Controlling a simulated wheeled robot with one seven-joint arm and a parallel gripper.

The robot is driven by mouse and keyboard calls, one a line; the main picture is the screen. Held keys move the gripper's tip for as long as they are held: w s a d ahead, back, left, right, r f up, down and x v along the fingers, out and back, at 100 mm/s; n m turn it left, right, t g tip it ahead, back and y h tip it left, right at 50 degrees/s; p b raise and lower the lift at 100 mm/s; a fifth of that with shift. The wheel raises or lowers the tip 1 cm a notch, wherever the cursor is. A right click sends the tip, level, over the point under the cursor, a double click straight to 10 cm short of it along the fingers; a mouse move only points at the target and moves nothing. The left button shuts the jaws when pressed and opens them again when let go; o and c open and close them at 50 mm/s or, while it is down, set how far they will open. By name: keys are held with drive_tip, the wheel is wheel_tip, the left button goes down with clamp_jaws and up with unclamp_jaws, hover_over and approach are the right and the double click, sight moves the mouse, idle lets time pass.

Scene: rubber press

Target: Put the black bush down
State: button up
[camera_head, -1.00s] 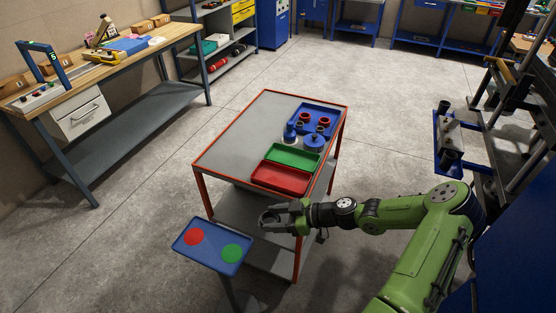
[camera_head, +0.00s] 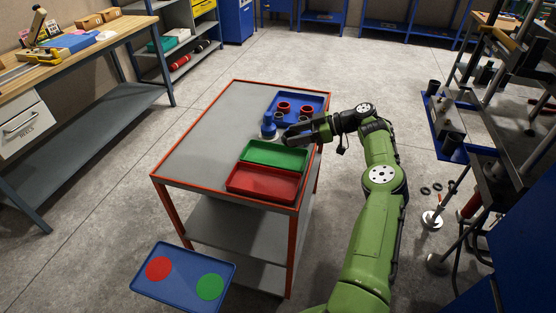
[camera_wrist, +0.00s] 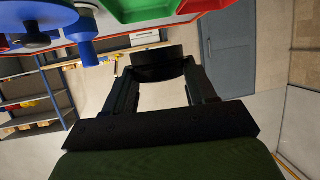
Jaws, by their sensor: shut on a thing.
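The black bush (camera_wrist: 158,65) is a short dark cylinder gripped between the two fingers in the wrist view. My gripper (camera_head: 289,134) is shut on it and reaches over the cart from the right, by the blue parts and behind the green tray. In the head view the bush cannot be told apart from the dark fingers. The green tray (camera_head: 275,153) and the red tray (camera_head: 262,182) look empty. The blue tray (camera_head: 312,97) at the cart's far end holds red bushes (camera_head: 283,107) and other small parts.
A blue stepped part (camera_head: 269,126) stands on the grey cart top (camera_head: 205,140), left of my gripper. The cart's left side is clear. A blue stand (camera_head: 185,275) with a red and a green disc is in front. Press equipment (camera_head: 450,125) is at the right.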

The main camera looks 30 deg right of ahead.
sight(296, 163)
wheel_tip(296, 163, down, 9)
drive_tip(key=shift+s+r+b, duration=0.1)
drive_tip(key=shift+b, duration=0.35)
drive_tip(key=o, duration=0.7)
drive_tip(key=shift+o, duration=0.2)
